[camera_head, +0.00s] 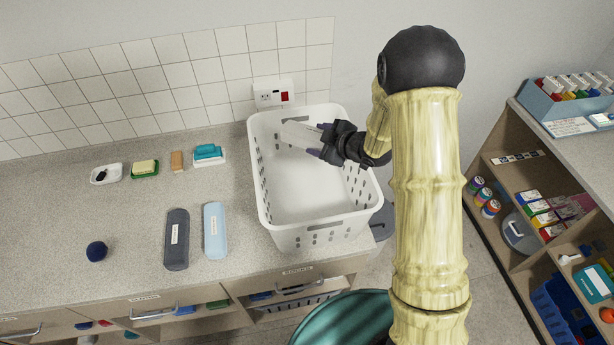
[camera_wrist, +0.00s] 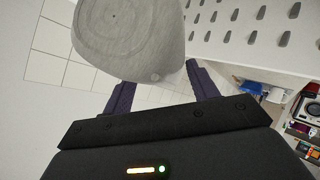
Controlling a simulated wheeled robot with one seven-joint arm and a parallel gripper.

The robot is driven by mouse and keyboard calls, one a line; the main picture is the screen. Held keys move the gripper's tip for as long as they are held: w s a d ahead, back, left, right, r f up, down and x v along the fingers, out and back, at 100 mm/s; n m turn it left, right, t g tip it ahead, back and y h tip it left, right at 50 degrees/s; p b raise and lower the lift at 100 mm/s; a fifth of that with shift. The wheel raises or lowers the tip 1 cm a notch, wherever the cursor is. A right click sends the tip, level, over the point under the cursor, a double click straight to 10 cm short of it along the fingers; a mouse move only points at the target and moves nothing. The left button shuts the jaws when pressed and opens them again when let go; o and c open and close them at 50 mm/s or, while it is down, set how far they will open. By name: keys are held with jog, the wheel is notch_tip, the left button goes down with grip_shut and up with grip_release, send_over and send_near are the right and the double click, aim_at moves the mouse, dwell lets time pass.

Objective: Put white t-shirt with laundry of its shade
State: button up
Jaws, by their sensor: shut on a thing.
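My gripper (camera_head: 322,143) is shut on a pale white-grey rolled bundle (camera_head: 298,134), which looks like the white t-shirt. In the wrist view, the bundle (camera_wrist: 130,35) shows its round end with faint spiral lines between the dark fingers (camera_wrist: 158,88). The gripper and bundle are over the opening of a white perforated laundry basket (camera_head: 318,236) on the counter. I cannot tell how far the bundle is above the basket floor. The visible basket inside is white and looks empty; part of it is hidden by my gripper and arm.
Labelled drawers lie below. A teal round container (camera_head: 340,320) stands on the floor; shelves (camera_head: 500,200) are right.

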jog(key=shift+w+f+b, duration=0.15)
jog(key=shift+f+b, duration=0.25)
jog(key=shift+f, duration=0.35)
jog(key=shift+f+b, duration=1.5)
jog(key=shift+f, duration=0.75)
jog(key=o, duration=1.1)
jog(key=shift+o, duration=0.2)
jog(key=b+v, duration=0.4)
jog(key=v, duration=1.3)
jog(key=shift+s+r, duration=0.15)
jog(key=shift+s, duration=0.05)
jog(key=shift+d, duration=0.2)
